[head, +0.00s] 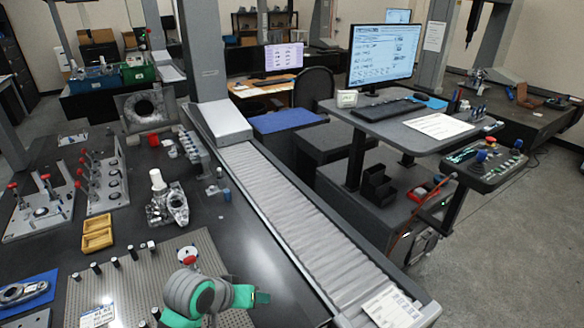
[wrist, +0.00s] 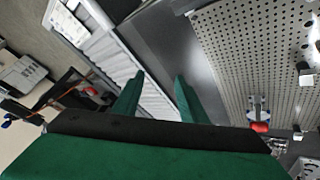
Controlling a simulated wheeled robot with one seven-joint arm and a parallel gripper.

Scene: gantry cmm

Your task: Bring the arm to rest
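My arm shows at the bottom of the head view as a grey and teal wrist section. The teal piece at its right end (head: 256,297) looks like my gripper, above the dark table beside the perforated plate. In the wrist view my gripper (wrist: 158,82) has two green fingers standing apart with nothing between them. The dark table surface (wrist: 155,38) and the ribbed grey cover strip show beyond them. The gripper appears clear of the table, though its exact height cannot be told.
A perforated plate (head: 142,285) with several posts lies left of my arm. A ribbed cover strip (head: 290,215) runs along the table's right side. A metal casting (head: 168,205), yellow trays (head: 97,235) and red-knobbed fixtures (head: 103,185) stand farther back. A monitor desk (head: 345,110) stands right.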

